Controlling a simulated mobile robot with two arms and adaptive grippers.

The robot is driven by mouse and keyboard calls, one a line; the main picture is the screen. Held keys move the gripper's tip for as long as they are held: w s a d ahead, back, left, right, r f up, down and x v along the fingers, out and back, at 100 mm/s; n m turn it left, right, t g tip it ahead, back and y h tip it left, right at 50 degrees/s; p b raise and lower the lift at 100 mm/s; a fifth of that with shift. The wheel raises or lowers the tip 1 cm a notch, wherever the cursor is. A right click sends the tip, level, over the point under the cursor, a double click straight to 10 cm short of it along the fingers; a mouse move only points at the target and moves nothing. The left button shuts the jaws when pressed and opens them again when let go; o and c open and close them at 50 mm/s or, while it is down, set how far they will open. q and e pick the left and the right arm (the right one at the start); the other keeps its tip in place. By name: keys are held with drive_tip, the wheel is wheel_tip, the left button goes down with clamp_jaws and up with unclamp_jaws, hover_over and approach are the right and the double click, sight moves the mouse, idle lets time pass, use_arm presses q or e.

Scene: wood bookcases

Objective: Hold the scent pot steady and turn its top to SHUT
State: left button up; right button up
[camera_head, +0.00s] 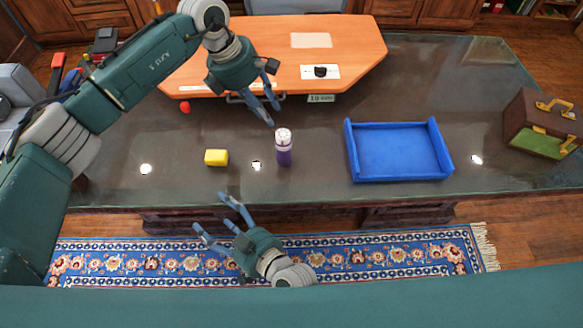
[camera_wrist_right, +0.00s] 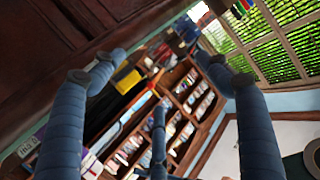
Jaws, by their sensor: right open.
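The scent pot (camera_head: 284,157), a purple cylinder with a white top (camera_head: 283,135), stands upright on the dark desk near its front edge. Any markings on the top are too small to read. My left gripper (camera_head: 274,115) is above and just behind the pot in the head view. Its fingers are apart and point down towards the top, with nothing between them. My right gripper (camera_head: 210,212) is open and empty, in front of the desk and lower left of the pot. Its spread fingers also show in the right wrist view (camera_wrist_right: 160,95).
A blue tray (camera_head: 400,178) is to the right, a brown case (camera_head: 541,120) at the far right. An orange-brown board (camera_head: 285,40) lies behind, a red ball (camera_head: 185,107) before it. The desk between pot and tray is clear.

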sight(288, 152)
drive_tip(key=w+d+r+m+t+h, duration=0.4)
drive_tip(key=w+d+r+t, duration=0.2)
drive_tip(key=w+d+r, duration=0.35)
drive_tip(key=w+d+f+m+g+h, duration=0.1)
drive_tip(key=w+d+f+g+h, duration=0.15)
drive_tip(key=d+f+h, duration=0.5)
drive_tip(key=shift+g+y, duration=0.25)
drive_tip(key=shift+y, duration=0.7)
drive_tip(key=w, duration=0.3)
drive_tip(key=w+f, duration=0.1)
drive_tip(key=w, duration=0.2)
drive_tip(key=w+d, duration=0.1)
drive_tip(key=w, duration=0.2)
drive_tip(key=shift+f, duration=0.3)
